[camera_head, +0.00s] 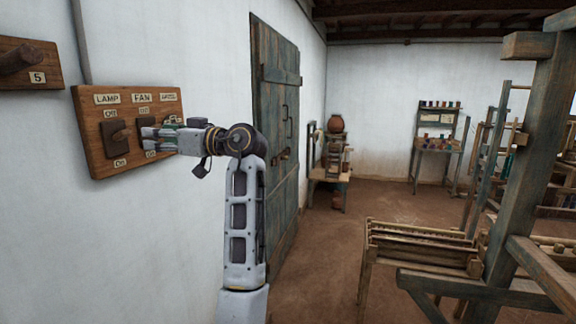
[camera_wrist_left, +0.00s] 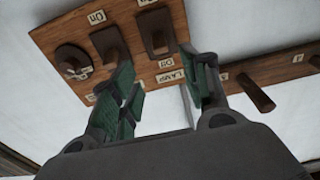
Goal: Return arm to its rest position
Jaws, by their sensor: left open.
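My left gripper (camera_head: 148,138) is open in front of the wooden switch board (camera_head: 92,150) on the left wall, and no object shows between its fingers. In the left wrist view, its green-padded fingers (camera_wrist_left: 165,92) are spread across the board (camera_wrist_left: 60,32). The lamp lever (camera_head: 118,134) shows left of the fingertips. The fan lever (camera_head: 145,123) is partly hidden behind them. The right end of the board is also partly covered by the gripper. Whether a finger touches a lever cannot be told. My right gripper is out of view.
Another wooden board (camera_head: 30,66) with a peg and the number 5 hangs at upper left. A weathered door (camera_head: 275,130) stands right of my arm. The wooden loom frame (camera_head: 520,170) fills the right side. Brown floor (camera_head: 320,265) lies open between door and loom.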

